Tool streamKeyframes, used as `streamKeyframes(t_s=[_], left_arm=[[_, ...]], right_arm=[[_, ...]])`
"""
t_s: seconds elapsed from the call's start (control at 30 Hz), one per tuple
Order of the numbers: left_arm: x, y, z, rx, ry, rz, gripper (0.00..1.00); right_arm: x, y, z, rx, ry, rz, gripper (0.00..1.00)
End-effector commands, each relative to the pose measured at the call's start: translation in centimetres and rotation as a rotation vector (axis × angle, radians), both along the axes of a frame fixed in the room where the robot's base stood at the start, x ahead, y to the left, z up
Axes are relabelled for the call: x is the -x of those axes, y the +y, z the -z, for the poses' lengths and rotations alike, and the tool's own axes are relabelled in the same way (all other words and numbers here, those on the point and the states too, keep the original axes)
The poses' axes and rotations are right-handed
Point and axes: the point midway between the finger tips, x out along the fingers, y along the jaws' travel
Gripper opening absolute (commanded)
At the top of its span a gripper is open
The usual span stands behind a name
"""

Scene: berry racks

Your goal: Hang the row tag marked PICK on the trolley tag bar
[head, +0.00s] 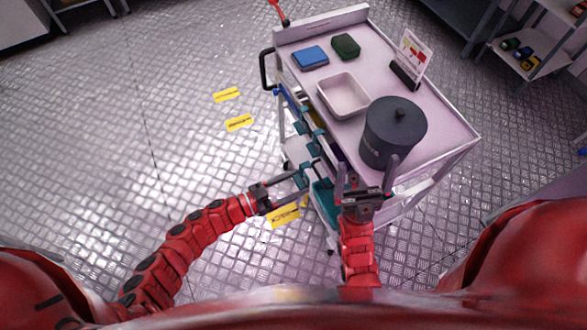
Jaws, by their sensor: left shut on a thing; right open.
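The trolley (455,150) stands right of centre with its pale top facing up. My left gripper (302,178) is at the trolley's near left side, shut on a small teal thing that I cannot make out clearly. My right gripper (367,172) is open, its fingers pointing up in front of a dark lidded pot (393,128); I see nothing held in it. Teal parts (324,198) show along the trolley's side. I cannot read PICK on any tag, and I cannot tell which part is the tag bar.
On the trolley top are a white tray (338,110), a blue box (310,57), a dark green box (346,46) and a sign in a stand (412,55). Yellow labels (239,122) lie on the metal floor. A shelf (520,62) stands at the right. The left floor is clear.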

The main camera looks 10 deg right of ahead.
Motion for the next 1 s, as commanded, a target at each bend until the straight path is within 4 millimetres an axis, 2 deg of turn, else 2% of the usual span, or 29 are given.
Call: streamKeyframes(t_s=[0.27,1.0], left_arm=[[-0.4,-1.3,0.0,0.003,-0.002,0.01,0.15],[-2.6,-7.5,0.0,0.003,-0.002,0.008,0.15]], right_arm=[[0.0,0.0,0.3,0.0,0.0,0.0,0.99],[0.0,0.0,2.0,0.0,0.0,0.0,0.99]])
